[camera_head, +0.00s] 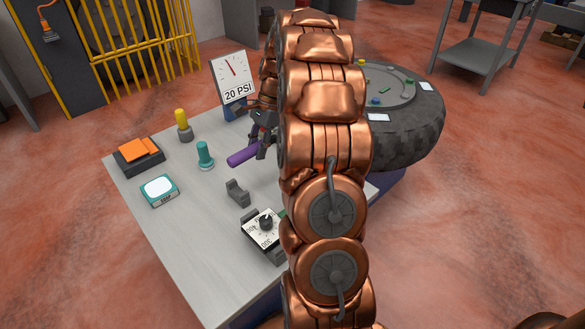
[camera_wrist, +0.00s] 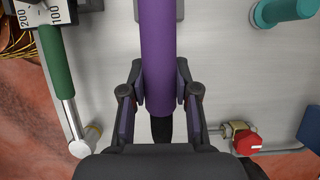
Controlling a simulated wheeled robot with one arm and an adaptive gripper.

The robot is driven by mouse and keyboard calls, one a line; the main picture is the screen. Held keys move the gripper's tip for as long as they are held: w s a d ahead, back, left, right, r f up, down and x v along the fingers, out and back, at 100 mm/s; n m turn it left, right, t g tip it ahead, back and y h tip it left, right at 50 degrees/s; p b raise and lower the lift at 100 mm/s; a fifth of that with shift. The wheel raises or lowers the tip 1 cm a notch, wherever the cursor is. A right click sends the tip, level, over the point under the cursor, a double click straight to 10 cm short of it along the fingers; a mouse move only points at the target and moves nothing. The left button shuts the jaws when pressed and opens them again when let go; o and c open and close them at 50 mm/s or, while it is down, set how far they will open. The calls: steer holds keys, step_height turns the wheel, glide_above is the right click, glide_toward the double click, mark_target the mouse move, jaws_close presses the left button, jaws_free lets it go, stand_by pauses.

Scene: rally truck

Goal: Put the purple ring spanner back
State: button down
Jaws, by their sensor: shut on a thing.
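The purple ring spanner (camera_head: 243,154) is in my gripper (camera_head: 262,128), near the middle of the grey bench. In the wrist view its purple handle (camera_wrist: 158,45) runs straight up between the two fingers of my gripper (camera_wrist: 160,98), which are shut on it. Its ring end is not visible. The handle appears to be above the bench top, but the exact height is hard to tell. A grey notched holder (camera_head: 237,193) stands empty on the bench, nearer the front than the spanner. My arm hides the right part of the bench.
A red valve (camera_wrist: 247,142) is right of the fingers.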

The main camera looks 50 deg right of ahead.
step_height(320, 180, down, 8)
steer(key=shift+r+b, duration=0.15)
steer(key=shift+b, duration=0.95)
steer(key=shift+f+p, duration=0.35)
steer(key=shift+f, duration=0.6)
steer(key=c, duration=0.9)
jaws_free()
steer(key=shift+o, duration=0.2)
steer(key=shift+f, duration=0.1)
